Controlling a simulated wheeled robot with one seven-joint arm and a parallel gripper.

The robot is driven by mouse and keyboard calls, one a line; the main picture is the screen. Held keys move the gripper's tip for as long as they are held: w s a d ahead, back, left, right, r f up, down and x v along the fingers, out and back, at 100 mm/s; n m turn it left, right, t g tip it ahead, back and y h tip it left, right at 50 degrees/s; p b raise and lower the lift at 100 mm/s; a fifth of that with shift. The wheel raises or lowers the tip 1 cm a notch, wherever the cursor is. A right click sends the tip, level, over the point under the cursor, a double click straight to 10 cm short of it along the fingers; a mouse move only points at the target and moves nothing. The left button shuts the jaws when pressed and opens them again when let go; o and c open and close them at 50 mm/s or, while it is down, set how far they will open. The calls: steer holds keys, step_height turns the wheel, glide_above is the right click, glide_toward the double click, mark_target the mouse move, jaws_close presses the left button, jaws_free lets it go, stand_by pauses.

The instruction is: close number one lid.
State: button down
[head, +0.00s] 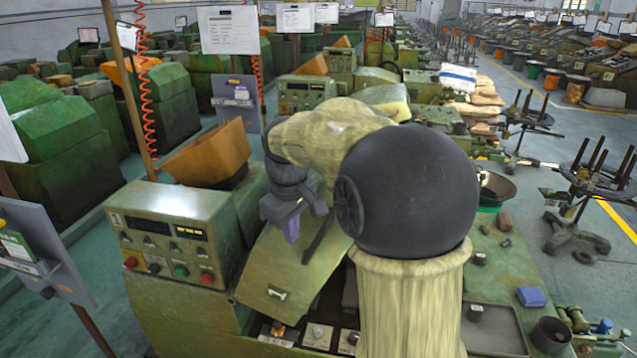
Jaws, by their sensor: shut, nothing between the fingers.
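The number one machine (170,290) is green and has a control panel marked "1" (165,245) at the left. Its green lid (272,255) slopes down toward me, with a small light handle (277,292) near its lower edge. A dark gap shows along the lid's right side, and I cannot tell whether the lid rests fully on the machine. My gripper (292,230) is shut and empty, pointing down in front of the lid's upper part, above the handle. I cannot tell if it touches the lid. My arm hides the lid's upper right side and part of the machine behind.
An orange hopper (210,153) stands just left of my gripper. A post with a red coiled cable (146,100) rises behind the panel. Small knobs and parts (318,335) lie below the lid. A grey tray (495,325) is at right. Open floor (570,125) lies further right.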

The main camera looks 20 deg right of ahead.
steer(key=w+d+r+n, duration=0.1)
steer(key=r+n, duration=0.1)
steer(key=r, duration=0.5)
steer(key=w+d+r+n+g, duration=0.1)
steer(key=w+d+r+n, duration=0.1)
steer(key=r, duration=0.5)
steer(key=shift+w+r+n, duration=0.2)
steer(key=shift+r+n, duration=0.2)
steer(key=shift+n, duration=0.1)
steer(key=shift+w+f, duration=0.1)
steer(key=shift+w, duration=0.05)
steer(key=s+d+f+p, duration=0.1)
steer(key=s+d+f, duration=0.1)
steer(key=f, duration=0.8)
steer(key=shift+s+d+f, duration=0.25)
steer(key=shift+d+f, duration=0.1)
steer(key=shift+d, duration=0.35)
